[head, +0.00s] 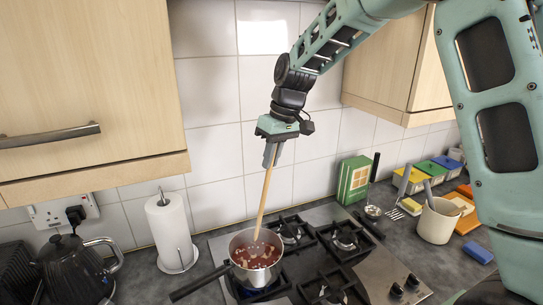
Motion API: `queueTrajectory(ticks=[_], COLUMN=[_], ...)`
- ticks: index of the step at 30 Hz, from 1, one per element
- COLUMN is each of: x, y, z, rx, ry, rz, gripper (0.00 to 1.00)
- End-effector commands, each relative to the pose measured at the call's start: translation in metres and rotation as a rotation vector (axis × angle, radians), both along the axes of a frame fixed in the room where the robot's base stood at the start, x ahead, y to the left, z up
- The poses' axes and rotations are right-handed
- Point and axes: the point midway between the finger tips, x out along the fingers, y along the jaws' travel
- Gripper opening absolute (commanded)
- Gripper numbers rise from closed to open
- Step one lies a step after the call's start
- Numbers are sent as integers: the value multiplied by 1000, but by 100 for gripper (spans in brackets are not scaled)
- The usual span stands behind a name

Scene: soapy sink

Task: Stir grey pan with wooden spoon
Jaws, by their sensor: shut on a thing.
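The grey pan (233,264) stands on the front left burner of the hob, its dark handle pointing to the lower left. It holds red food with pale pieces. My gripper (271,160) is high above the pan, pointing down, shut on the upper end of the wooden spoon (263,205). The spoon slants slightly, its lower end inside the pan at the food. The spoon's head is hidden in the food. A blue flame shows under the pan.
A paper towel roll (170,232) and a black kettle (73,268) stand left of the hob (372,272). A green box (353,180), a utensil pot (437,222) and coloured containers stand to the right. Wall cabinets (85,85) hang at upper left and right.

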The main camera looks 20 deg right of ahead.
Motion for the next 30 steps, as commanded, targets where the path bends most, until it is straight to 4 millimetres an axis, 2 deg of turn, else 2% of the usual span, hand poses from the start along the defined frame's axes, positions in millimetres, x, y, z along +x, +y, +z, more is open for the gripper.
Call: queueTrajectory(ticks=[3, 30], x=[0, 0], y=[0, 0], z=[-13, -81], rx=[0, 0], ry=[1, 2], rz=[0, 1], gripper=[0, 0])
